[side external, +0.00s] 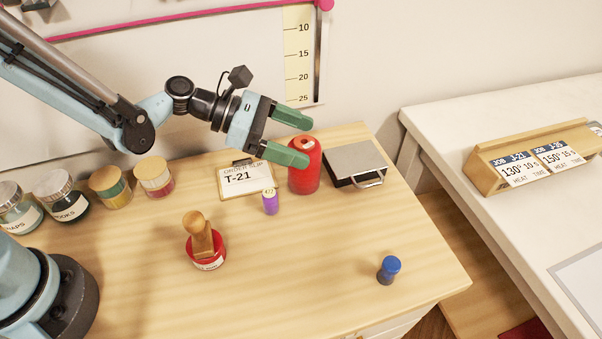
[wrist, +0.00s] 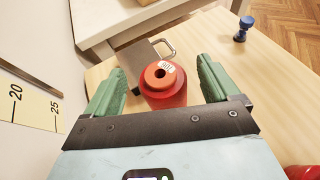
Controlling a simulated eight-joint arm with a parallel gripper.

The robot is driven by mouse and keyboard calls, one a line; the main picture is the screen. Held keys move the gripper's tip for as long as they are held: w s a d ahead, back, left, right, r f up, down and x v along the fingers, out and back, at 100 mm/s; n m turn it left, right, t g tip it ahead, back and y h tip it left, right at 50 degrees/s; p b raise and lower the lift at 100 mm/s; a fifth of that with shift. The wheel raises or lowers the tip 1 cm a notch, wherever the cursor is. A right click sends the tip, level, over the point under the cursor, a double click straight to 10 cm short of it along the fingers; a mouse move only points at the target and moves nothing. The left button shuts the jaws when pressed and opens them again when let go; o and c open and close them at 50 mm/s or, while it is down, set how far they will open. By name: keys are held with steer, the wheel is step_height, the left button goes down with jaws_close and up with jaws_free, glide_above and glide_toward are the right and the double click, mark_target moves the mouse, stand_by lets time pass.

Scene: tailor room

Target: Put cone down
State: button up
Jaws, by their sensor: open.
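The red cone (side external: 304,177) stands upright on the wooden table, behind the middle and beside a grey-topped box. In the wrist view the cone (wrist: 162,96) shows from above, with an orange top, a dark centre hole and a small white label. My gripper (side external: 304,139) is open, with one green finger on either side of the cone's upper part. In the wrist view my gripper (wrist: 160,88) shows gaps between both fingers and the cone.
The grey-topped box (side external: 354,162) with a metal handle stands close right of the cone. An order slip T-21 (side external: 240,180) and a purple spool (side external: 270,202) are to its left. A red tin (side external: 208,260) and a blue piece (side external: 388,270) stand nearer. The front middle is clear.

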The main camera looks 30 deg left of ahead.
steer(key=s+a+r+m+y, duration=0.1)
steer(key=s+a+m+y, duration=0.3)
steer(key=a+m, duration=0.3)
steer(key=s+a+r+m+t+y, duration=0.1)
steer(key=s+a+r+m+y, duration=0.1)
steer(key=s+a+m+y, duration=0.2)
steer(key=s+a+r+m+t+y, duration=0.1)
steer(key=s+a+m+y, duration=0.3)
steer(key=a+m, duration=0.6)
steer(key=shift+a+r+m+y, duration=0.15)
steer(key=shift+r+m+y, duration=0.15)
steer(key=shift+r+m, duration=0.3)
